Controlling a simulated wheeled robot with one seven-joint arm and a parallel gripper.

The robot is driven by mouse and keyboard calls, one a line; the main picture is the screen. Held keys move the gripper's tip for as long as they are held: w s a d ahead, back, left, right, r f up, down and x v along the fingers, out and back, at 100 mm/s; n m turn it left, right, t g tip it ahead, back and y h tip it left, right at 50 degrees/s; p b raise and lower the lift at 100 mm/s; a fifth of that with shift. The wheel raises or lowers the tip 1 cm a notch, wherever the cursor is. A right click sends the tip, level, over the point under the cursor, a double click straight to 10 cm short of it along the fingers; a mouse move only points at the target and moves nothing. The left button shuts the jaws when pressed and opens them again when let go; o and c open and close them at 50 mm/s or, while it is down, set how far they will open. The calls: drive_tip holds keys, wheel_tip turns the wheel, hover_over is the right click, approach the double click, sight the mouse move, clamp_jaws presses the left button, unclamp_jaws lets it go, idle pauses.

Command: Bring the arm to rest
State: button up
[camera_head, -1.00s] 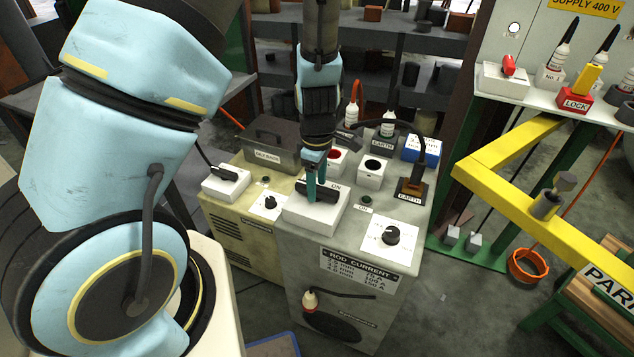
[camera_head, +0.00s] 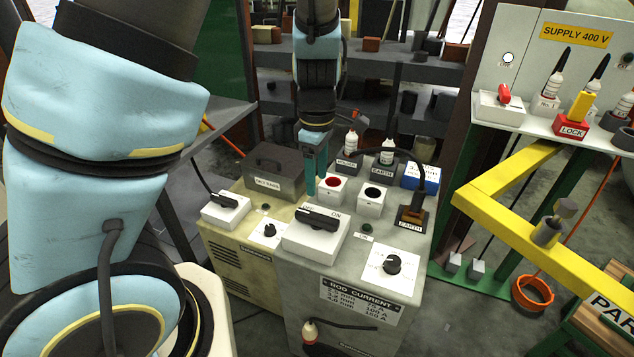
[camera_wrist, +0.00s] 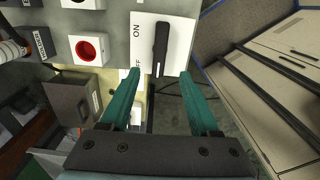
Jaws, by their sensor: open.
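My gripper (camera_head: 315,175) hangs over the welding machine (camera_head: 300,275), behind its ON/OFF switch box (camera_head: 316,240) in the head view. The jaws are open and empty. The switch box is white with a black lever (camera_head: 318,217) pointing toward the OFF side on the left. In the wrist view my gripper (camera_wrist: 157,90) shows two teal fingers spread apart, with the black lever (camera_wrist: 161,48) beyond and between their tips, not touched. My arm rises from the lower left and over the top of the head view.
Cable plugs (camera_head: 388,150) rise behind. A yellow barrier (camera_head: 520,200) and supply panel (camera_head: 540,60) stand at the right. Shelves fill the back.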

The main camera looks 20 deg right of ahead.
idle(0.3)
drive_tip(key=a+r+m, duration=0.2)
drive_tip(key=a+m, duration=0.1)
drive_tip(key=a, duration=0.5)
drive_tip(key=a+r+m+t, duration=0.1)
drive_tip(key=a+r+m, duration=0.2)
drive_tip(key=a, duration=0.6)
drive_tip(key=w+a+r+m, duration=0.1)
drive_tip(key=a+r+m, duration=0.2)
drive_tip(key=a, duration=0.5)
drive_tip(key=shift+a+m+t, duration=0.2)
drive_tip(key=shift+m+t, duration=0.1)
drive_tip(key=shift+m, duration=0.6)
drive_tip(key=shift+d+r, duration=0.1)
